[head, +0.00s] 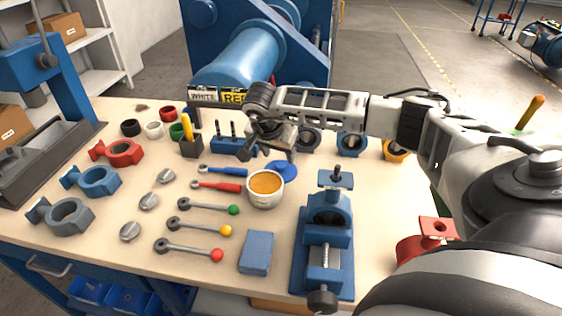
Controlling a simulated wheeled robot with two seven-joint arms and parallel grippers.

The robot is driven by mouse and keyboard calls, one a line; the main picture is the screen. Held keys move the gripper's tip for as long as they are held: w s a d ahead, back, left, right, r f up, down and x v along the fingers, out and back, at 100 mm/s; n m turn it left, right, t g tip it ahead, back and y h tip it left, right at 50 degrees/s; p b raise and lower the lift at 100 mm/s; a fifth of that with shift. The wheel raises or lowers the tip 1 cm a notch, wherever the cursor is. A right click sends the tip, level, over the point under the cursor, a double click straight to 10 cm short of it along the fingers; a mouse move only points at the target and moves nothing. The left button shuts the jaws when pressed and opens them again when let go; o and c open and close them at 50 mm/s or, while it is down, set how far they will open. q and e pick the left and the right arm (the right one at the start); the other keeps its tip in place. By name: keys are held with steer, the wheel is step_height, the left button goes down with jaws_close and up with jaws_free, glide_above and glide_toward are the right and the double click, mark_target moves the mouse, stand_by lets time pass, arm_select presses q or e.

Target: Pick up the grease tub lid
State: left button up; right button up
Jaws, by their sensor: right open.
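The blue grease tub lid (284,168) lies on the workbench just behind and to the right of the open grease tub (265,192), a pale round tub with orange grease in it. My right gripper (268,156) is open and empty, pointing down above and behind the lid. One of its fingers shows close to the lid's far edge in the picture; I cannot tell the exact height between them. My right arm comes in from the right. My left gripper is not in view.
A blue vise (328,225) stands right of the tub, and a blue block (257,252) lies in front. A blue holder (233,145) and valve parts stand behind.

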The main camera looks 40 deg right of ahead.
mark_target(281, 164)
steer(key=x, duration=0.5)
steer(key=shift+w+d+f+p, duration=0.1)
steer(key=shift+w+f+p, duration=0.1)
steer(key=shift+f+p, duration=0.15)
steer(key=shift+r, duration=0.1)
steer(key=shift+c, duration=0.3)
steer(key=c, duration=1)
